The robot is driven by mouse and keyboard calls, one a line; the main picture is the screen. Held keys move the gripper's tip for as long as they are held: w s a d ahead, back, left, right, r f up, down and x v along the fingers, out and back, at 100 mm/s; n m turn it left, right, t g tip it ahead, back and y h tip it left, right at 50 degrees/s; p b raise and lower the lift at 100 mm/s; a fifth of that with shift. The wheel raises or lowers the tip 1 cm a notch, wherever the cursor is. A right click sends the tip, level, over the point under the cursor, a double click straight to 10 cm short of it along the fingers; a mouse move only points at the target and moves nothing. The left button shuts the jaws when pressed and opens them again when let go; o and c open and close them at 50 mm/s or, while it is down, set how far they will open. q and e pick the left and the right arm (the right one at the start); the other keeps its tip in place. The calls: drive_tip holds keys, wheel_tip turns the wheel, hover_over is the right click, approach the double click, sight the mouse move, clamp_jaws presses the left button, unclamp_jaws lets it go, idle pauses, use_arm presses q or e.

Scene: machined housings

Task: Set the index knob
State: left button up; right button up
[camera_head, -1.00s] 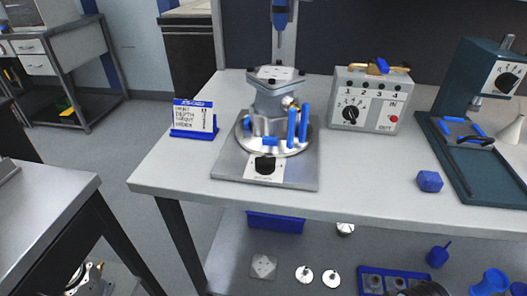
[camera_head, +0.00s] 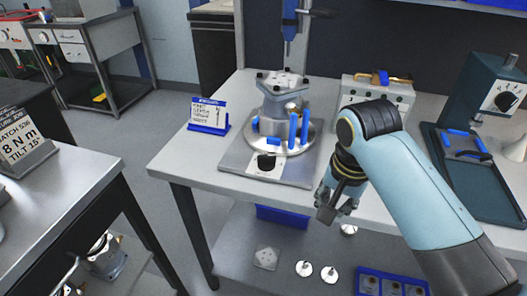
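A black knob (camera_head: 266,162) sits on the white label plate at the front of the metal fixture base (camera_head: 235,158). Its setting is too small to read. A grey housing (camera_head: 285,95) stands on the fixture's round plate, with blue pins (camera_head: 293,130) beside it. A grey control box (camera_head: 352,88) with numbered marks is behind, its dial now hidden by my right arm. My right gripper (camera_head: 328,207) hangs at the table's front edge, right of the fixture and apart from the knob, fingers pointing down. I cannot tell whether it is open. My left gripper is out of view.
A blue-framed sign (camera_head: 209,114) stands left of the fixture. A blue driver (camera_head: 290,30) hangs above the housing. A dark green press (camera_head: 485,90) with a tray is at the right. The white table (camera_head: 185,160) is clear at front left. Parts lie on the shelf below.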

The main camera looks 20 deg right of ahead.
sight(267, 156)
drive_tip(key=w+a+r+m, duration=0.1)
drive_tip(key=w, duration=0.2)
drive_tip(key=w+a+r+m, duration=0.1)
drive_tip(key=w+m, duration=0.1)
drive_tip(key=w, duration=0.1)
drive_tip(key=w+a+r+m+g, duration=0.1)
drive_tip(key=w+r+m, duration=0.1)
drive_tip(key=w, duration=0.1)
drive_tip(key=shift+a+r, duration=0.1)
drive_tip(key=shift+a, duration=0.2)
drive_tip(key=w+a+r+m+g, duration=0.1)
drive_tip(key=w+a+r+m, duration=0.45)
drive_tip(key=w+r, duration=0.25)
drive_tip(key=shift+y, duration=0.3)
drive_tip(key=f, duration=1)
drive_tip(key=shift+s+d+f, duration=0.2)
drive_tip(key=shift+d, duration=0.05)
clamp_jaws()
